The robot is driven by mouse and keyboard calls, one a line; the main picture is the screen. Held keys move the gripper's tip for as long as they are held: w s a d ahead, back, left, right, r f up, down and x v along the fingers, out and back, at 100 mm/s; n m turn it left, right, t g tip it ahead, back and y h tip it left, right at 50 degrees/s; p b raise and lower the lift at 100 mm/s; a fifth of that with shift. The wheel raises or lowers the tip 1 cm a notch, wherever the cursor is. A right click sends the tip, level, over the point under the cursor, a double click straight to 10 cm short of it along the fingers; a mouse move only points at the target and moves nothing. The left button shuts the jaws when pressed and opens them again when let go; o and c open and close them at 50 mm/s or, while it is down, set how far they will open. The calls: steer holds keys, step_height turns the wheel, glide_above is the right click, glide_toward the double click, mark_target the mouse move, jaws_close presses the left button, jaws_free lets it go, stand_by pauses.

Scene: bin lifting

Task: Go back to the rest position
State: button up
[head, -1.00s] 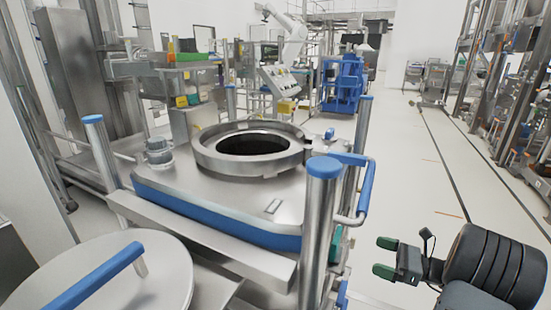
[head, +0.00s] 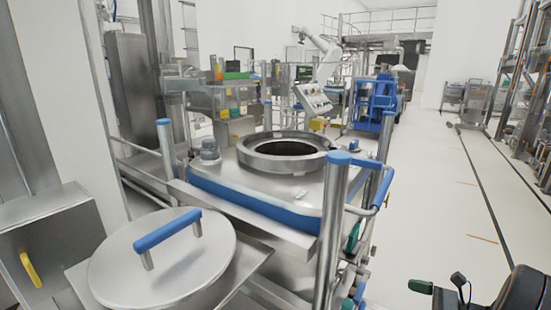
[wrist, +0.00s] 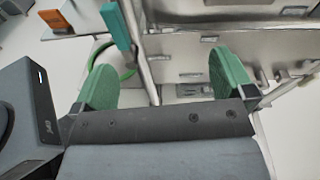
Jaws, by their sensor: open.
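My gripper (wrist: 164,82) is open and empty in the wrist view, its two green finger pads well apart. In the head view only one green fingertip and part of my dark arm show at the bottom right edge. The steel bin (head: 262,178) with a blue band and an open round top stands in the middle of the head view. Its round lid (head: 180,268) with a blue handle (head: 168,230) lies apart from it at the lower left. My gripper is to the right of the bin and touches nothing that I can see.
Blue-capped steel posts (head: 330,235) and a blue-gripped side rail (head: 384,188) stand between the bin and my arm. A steel cabinet with a yellow handle (head: 30,270) is at the far left. The pale floor (head: 455,215) on the right is clear.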

steer(key=s+a+r+n+g+h+p, duration=0.4)
steer(key=s+a+n+g+h+p, duration=0.3)
steer(key=n, duration=0.4)
steer(key=s+a+r+n+h+p, duration=0.1)
steer(key=a+r+n+h+p, duration=0.1)
steer(key=a+r+n+p, duration=0.2)
steer(key=s+a+r+n+t+h+p, duration=0.1)
steer(key=a+r+n+p, duration=0.3)
steer(key=r, duration=0.7)
steer(key=s+a+r+n+h+p, duration=0.2)
steer(key=a+r+n+h+p, duration=0.1)
steer(key=r, duration=0.4)
steer(key=shift+s+a+r+n+t+h+p, duration=0.15)
steer(key=shift+a+n+t+h+p, duration=0.2)
steer(key=shift+a+n+p, duration=0.4)
